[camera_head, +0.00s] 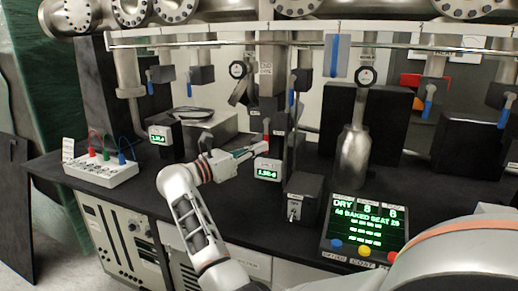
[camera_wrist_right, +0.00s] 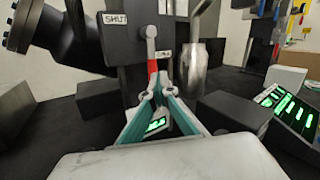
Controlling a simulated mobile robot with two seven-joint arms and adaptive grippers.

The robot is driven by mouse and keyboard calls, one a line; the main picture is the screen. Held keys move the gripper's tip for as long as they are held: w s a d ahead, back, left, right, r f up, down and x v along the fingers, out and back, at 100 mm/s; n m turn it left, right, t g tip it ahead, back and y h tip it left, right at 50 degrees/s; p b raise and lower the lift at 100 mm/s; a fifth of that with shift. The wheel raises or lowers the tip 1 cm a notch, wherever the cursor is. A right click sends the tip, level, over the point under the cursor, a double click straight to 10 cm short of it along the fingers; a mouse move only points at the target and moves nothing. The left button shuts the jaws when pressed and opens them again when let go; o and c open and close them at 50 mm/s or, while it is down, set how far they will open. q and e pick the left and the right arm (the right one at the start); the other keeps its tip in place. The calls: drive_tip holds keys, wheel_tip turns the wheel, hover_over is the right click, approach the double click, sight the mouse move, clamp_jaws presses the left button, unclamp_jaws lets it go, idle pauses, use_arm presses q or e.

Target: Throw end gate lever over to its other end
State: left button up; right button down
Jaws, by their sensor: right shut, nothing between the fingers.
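The lever (camera_wrist_right: 152,48) has a grey arm and a red grip. In the right wrist view it hangs grip-down in front of a dark block, beside a "SHUT" plate (camera_wrist_right: 115,18). In the head view a small red part, likely its grip (camera_head: 266,141), shows on the dark central column. My right gripper (camera_head: 256,149) reaches to it from the left. In the right wrist view the gripper (camera_wrist_right: 156,90) is shut and empty, its tips just below the red grip. I cannot tell whether they touch it. My left gripper is not in view.
A small green-lit display (camera_head: 267,170) sits just below the gripper. A metal bottle (camera_head: 354,155) and a readout panel (camera_head: 363,227) stand to the right. A white box with cables (camera_head: 101,173) is at the left. Blue-handled valves (camera_head: 335,55) hang from the rail above.

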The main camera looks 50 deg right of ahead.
drive_tip(key=shift+d, duration=0.1)
wheel_tip(320, 180, up, 10)
idle(0.6)
